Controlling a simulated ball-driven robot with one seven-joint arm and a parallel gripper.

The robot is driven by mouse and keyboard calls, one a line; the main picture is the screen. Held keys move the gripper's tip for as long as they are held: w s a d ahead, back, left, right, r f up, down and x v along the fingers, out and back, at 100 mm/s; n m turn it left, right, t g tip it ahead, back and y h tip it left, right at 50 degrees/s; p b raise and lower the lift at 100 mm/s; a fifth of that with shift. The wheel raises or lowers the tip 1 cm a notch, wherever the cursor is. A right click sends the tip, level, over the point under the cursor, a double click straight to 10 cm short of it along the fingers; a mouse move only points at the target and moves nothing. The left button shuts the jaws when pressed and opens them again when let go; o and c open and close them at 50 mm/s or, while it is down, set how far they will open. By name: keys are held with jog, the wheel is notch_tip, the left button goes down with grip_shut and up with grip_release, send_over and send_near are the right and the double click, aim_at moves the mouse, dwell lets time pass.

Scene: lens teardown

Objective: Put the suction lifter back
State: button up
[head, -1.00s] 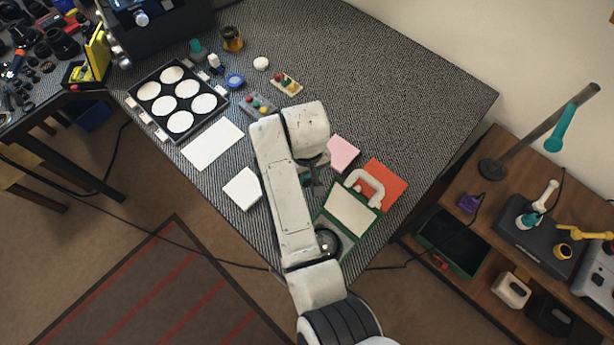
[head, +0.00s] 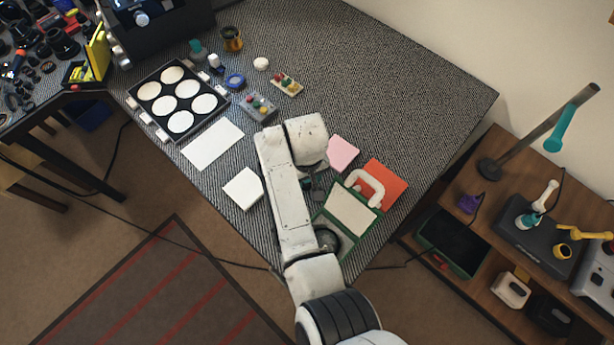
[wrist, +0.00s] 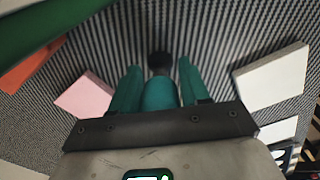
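My gripper (wrist: 160,82) has two teal fingers in the wrist view. Between them is a teal, rounded body with a dark round tip, which looks like the suction lifter (wrist: 160,95). The fingers appear closed against its sides, and the dark tip points away over the grey ribbed mat. In the head view my arm hides most of the gripper; only a little teal and dark shows beside the arm, left of the green case (head: 375,211). Whether the dark tip touches the mat cannot be told.
A pink pad (head: 342,153) and an orange-red sheet (head: 396,178) lie right of my arm; a white block (head: 243,188) lies left. A black tray (head: 141,86) of white discs and a button box (head: 257,107) are farther back. The table's right rear is clear.

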jog(key=shift+o, duration=1)
notch_tip(320, 180, up, 12)
jog(key=shift+r, duration=0.2)
dwell(0.9)
